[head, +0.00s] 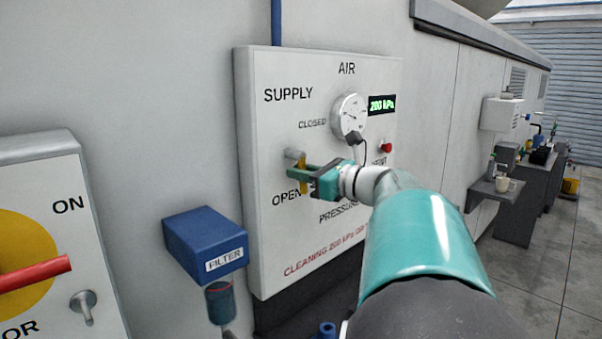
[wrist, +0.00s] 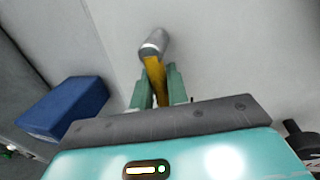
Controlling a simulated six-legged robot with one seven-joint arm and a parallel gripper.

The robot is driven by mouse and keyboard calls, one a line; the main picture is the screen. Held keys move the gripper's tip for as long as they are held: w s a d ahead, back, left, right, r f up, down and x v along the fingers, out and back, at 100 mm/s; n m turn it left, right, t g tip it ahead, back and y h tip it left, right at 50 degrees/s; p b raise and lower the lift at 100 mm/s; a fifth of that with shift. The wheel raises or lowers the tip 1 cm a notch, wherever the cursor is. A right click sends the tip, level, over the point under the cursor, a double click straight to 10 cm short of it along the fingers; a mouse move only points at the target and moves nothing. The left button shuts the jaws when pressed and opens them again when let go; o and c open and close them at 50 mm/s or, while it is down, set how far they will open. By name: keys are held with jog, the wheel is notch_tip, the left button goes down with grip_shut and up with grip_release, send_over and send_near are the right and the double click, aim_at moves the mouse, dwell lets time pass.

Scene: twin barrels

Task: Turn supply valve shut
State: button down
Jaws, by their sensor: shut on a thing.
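The supply valve is a yellow lever (wrist: 155,78) on a grey metal stub (head: 293,153) on the white air panel (head: 262,240). The lever hangs down from the stub, toward the word OPEN. My gripper (head: 294,172) is shut on the yellow lever, with its green fingers on either side of it. The wrist view shows the lever between the fingers and the stub (wrist: 153,45) just beyond the fingertips. In the head view the fingers hide most of the lever.
A red button (head: 386,147) is right of my gripper. A blue filter box (head: 205,240) stands out below left. A panel with a red handle (head: 35,273) is at far left.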

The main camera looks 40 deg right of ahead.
jog(key=n, duration=0.1)
jog(key=d+n, duration=0.1)
jog(key=n, duration=0.1)
jog(key=n+g, duration=0.1)
jog(key=shift+d+r+n+h, duration=0.25)
jog(key=shift+n+h, duration=0.05)
jog(key=shift+h, duration=0.1)
jog(key=shift+d+r+n+g+h, duration=0.1)
jog(key=shift+d+r+n+h, duration=0.3)
jog(key=shift+n, duration=1.25)
jog(key=shift+d+r+n+g+h, duration=0.15)
jog(key=shift+r+n+h, duration=0.45)
jog(key=shift+n, duration=1)
jog(key=shift+d+r+n+g+h, duration=0.1)
jog(key=shift+d+r+n+h, duration=0.35)
jog(key=shift+n, duration=1.2)
jog(key=shift+a, duration=0.1)
